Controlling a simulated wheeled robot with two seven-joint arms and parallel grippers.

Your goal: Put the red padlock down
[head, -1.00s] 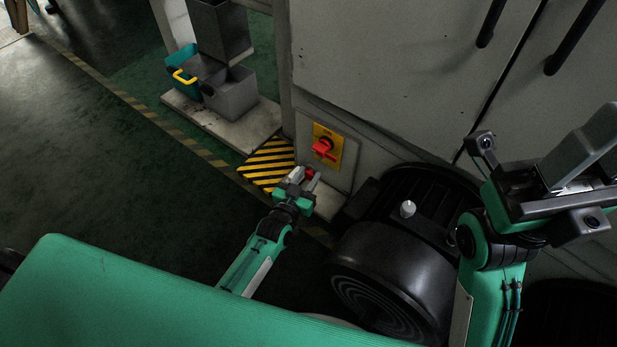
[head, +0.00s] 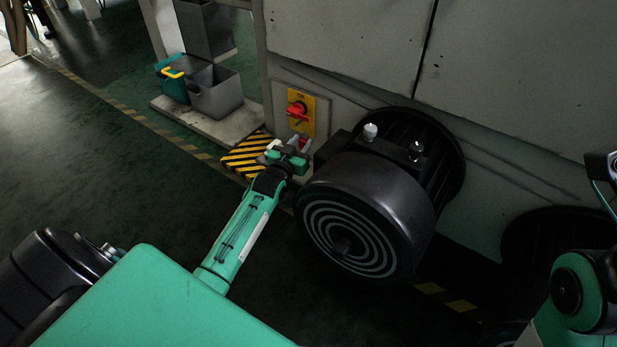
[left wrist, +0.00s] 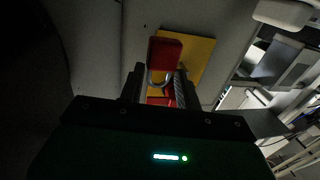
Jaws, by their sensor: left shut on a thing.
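The red padlock (head: 303,142) is between the fingers of my left gripper (head: 292,149) in the head view, just below the red rotary switch (head: 297,110) on its yellow plate. My right gripper's fingers are not in view.
A grey bin (head: 216,92) and a teal bin with a yellow handle (head: 172,76) stand on a pale ledge at the back left. A yellow-black striped floor patch (head: 243,157) lies beside the gripper. A large dark motor (head: 362,205) stands to the right.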

